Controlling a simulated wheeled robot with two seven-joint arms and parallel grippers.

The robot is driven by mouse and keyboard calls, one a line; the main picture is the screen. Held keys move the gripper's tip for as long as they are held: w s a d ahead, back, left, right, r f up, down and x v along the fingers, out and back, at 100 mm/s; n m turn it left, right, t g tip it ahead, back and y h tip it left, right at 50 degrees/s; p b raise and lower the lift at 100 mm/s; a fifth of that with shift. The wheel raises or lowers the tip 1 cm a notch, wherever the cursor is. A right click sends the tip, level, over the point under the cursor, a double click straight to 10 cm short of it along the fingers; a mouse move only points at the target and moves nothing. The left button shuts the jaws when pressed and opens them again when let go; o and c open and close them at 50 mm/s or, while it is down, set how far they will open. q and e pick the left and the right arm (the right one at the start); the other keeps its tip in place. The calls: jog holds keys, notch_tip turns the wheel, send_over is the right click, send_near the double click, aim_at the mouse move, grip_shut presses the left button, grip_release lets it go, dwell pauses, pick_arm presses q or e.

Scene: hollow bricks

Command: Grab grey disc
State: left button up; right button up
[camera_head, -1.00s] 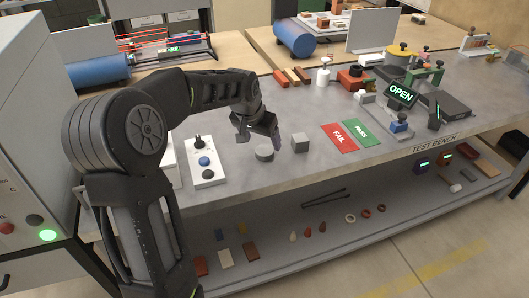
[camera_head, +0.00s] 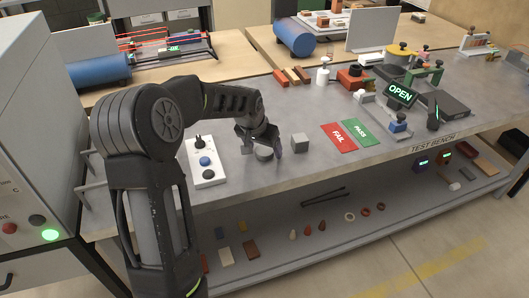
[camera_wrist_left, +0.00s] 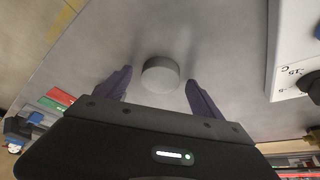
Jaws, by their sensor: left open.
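The grey disc (camera_head: 264,154) lies flat on the grey bench top. In the left wrist view the disc (camera_wrist_left: 160,75) sits between and just beyond the two fingertips, with a gap on both sides. My right gripper is not in view.
A white control box (camera_head: 205,162) with a blue button is to the left. Red FAIL (camera_head: 339,137) and green PASS (camera_head: 360,132) mats lie further right. The bench's front edge is close.

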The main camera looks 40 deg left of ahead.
aim_at(264, 151)
pick_arm(q)
jog(key=shift+c, duration=0.5)
jog(key=c, duration=1.4)
notch_tip(264, 151, up, 10)
jog(key=shift+r+b, duration=0.1)
jog(key=shift+b, duration=0.3)
